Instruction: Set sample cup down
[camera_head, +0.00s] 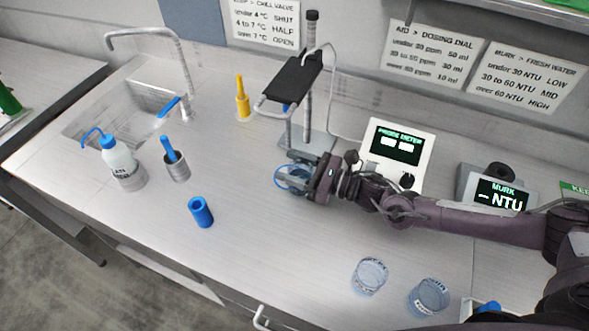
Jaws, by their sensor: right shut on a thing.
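My right gripper (308,180) reaches in from the right side of the picture and is shut on a clear sample cup (288,178) with a bluish rim. The cup is over the counter, just in front of the grey base of the probe stand. The gripper hides part of the cup, and I cannot tell whether its bottom touches the counter. Two more clear cups, one (369,277) and another (428,298), stand on the counter at the front right. My left gripper is not in view.
The probe stand (307,146), probe meter (396,152) and murk meter (497,192) stand along the back. A wash bottle (122,163), a metal cup with a blue handle (176,167) and a blue cylinder (200,212) are left. The front middle counter is clear.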

